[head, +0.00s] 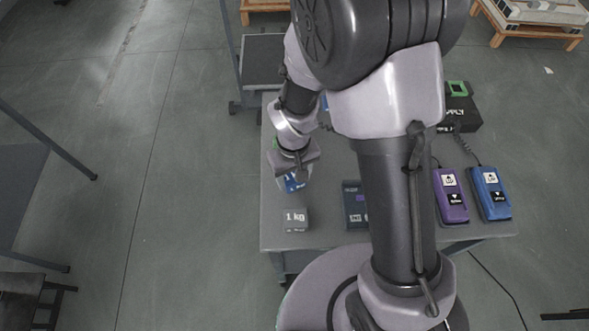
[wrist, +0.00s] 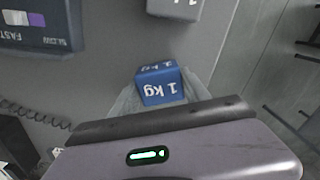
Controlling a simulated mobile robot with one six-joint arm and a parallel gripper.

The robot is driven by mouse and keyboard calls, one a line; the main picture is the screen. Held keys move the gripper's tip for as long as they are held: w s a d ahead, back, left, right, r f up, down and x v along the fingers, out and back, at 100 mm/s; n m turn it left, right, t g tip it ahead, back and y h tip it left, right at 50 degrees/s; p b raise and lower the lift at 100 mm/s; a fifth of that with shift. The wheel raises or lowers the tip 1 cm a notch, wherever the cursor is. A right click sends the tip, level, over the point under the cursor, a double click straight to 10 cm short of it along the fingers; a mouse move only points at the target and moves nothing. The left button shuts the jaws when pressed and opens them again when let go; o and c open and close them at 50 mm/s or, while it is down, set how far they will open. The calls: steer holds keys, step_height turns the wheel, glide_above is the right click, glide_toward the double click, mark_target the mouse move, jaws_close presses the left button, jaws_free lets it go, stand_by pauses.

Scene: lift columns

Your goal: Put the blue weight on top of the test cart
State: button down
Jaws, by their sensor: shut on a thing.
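The blue weight (wrist: 160,86), a small cube marked 1 kg, sits between the fingers of my gripper (wrist: 165,100) in the wrist view. In the head view my gripper (head: 294,172) is over the left part of the grey table, shut on the blue weight (head: 293,183), which is partly hidden by the fingers. I cannot tell whether the weight touches the table. A wheeled platform with a dark top (head: 263,50) and a post stands behind the table; it may be the test cart, but no label shows.
A grey 1 kg weight (head: 295,219) is close in front of my gripper on the table (head: 325,238). A dark FAST/SLOW box (head: 354,206), a purple handset (head: 451,196), a blue handset (head: 491,194) and a black supply box (head: 460,113) stand farther right.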

steer(key=shift+w+f, duration=0.1)
steer(key=shift+f, duration=0.3)
steer(key=shift+r, duration=0.15)
steer(key=c, duration=0.5)
jaws_free()
